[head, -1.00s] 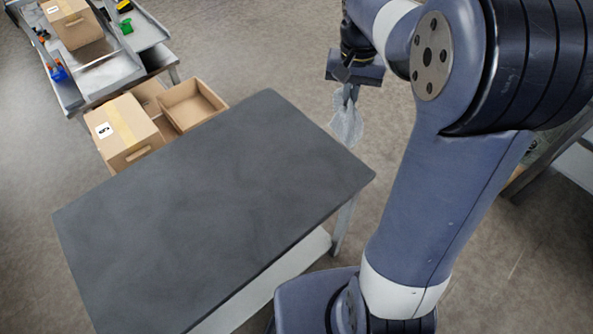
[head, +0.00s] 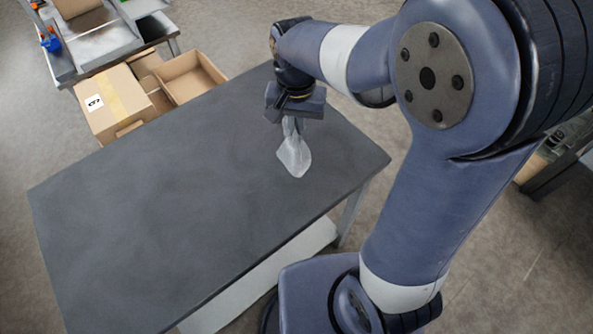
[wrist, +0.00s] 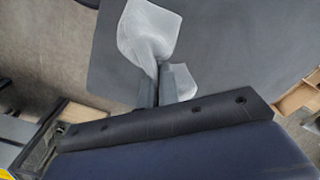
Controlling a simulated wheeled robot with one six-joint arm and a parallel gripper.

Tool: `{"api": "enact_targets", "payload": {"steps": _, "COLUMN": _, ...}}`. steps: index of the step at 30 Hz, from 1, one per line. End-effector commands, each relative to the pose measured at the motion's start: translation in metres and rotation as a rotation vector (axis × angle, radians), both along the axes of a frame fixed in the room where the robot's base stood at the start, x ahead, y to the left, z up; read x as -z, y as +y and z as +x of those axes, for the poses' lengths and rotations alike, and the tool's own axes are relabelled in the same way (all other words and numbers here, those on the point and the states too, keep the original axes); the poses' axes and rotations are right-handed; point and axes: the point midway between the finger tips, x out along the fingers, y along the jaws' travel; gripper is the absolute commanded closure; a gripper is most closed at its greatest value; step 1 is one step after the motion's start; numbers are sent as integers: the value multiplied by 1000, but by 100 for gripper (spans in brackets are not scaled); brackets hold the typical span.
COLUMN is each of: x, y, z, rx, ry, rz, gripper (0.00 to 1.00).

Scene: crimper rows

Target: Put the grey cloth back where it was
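The light grey cloth (head: 294,157) hangs from my gripper (head: 294,118) over the right part of the dark table (head: 150,200) in the head view. The fingers are shut on the cloth. In the wrist view the cloth (wrist: 150,35) bulges out on both sides of the fingertips (wrist: 162,75), with the dark table top (wrist: 230,40) behind it. I cannot tell whether the cloth's lower end touches the table. The table top is otherwise bare.
A closed cardboard box (head: 115,103) and an open cardboard box (head: 192,75) stand beyond the table's far left edge. A metal bench (head: 110,45) with items is behind them. Another bench (head: 560,165) is at the right. The table's left and middle are clear.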

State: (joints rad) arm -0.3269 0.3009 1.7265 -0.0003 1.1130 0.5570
Motion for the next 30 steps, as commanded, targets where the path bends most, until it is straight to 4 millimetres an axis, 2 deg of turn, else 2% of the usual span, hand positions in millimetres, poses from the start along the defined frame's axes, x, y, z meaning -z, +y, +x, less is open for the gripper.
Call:
{"api": "enact_targets", "payload": {"steps": 9, "x": 56, "y": -1, "z": -1, "rx": 0, "ry": 6, "rz": -2, "gripper": 100}}
{"api": "enact_targets", "payload": {"steps": 15, "x": 79, "y": -1, "z": 0, "rx": 0, "ry": 3, "rz": -1, "gripper": 100}}
{"api": "enact_targets", "payload": {"steps": 27, "x": 87, "y": -1, "z": 0, "rx": 0, "ry": 1, "rz": 0, "gripper": 100}}
{"api": "enact_targets", "payload": {"steps": 30, "x": 87, "y": -1, "z": 0, "rx": 0, "ry": 1, "rz": 0, "gripper": 90}}
